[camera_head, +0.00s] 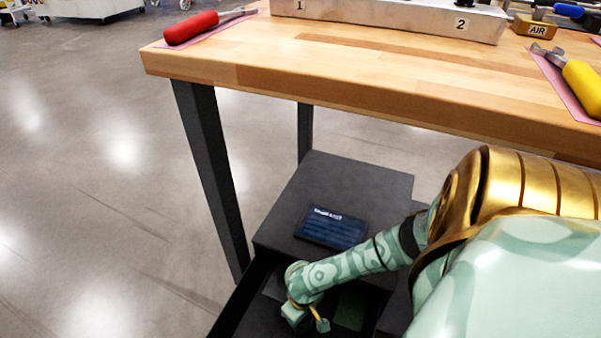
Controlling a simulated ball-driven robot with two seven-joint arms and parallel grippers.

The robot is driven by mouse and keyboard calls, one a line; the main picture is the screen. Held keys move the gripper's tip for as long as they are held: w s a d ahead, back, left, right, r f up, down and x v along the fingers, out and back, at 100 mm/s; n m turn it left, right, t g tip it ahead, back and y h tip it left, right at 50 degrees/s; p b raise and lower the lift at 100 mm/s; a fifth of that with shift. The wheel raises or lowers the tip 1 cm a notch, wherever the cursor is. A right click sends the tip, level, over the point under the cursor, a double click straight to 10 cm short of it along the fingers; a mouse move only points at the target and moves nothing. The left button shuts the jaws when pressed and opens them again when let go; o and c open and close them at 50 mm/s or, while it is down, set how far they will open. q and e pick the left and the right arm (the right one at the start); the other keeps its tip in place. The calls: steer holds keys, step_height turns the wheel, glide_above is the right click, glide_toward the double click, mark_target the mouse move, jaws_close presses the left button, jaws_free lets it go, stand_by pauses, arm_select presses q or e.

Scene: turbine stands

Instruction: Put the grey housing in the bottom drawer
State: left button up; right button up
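A dark open drawer (238,302) extends from a dark cabinet (375,178) under the workbench. I cannot tell from this view whether it is the bottom drawer. My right gripper (308,321) is down inside the drawer, pointing downward at the end of the pale green arm that enters from the right. Its two fingertips look spread apart, with nothing visible between them. A dark green patch (350,308) shows on the drawer's floor to the right of the gripper. I cannot make out the grey housing anywhere. My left gripper is out of view.
The wooden workbench (330,75) stands above the cabinet, with a dark leg (212,175) close left of the drawer. On it are a red-handled tool (192,27), a yellow-handled tool (582,82) and a numbered metal stand (390,20).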

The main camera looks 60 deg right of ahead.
steer(key=shift+f, duration=0.3)
stand_by(0.5)
steer(key=o, duration=1.6)
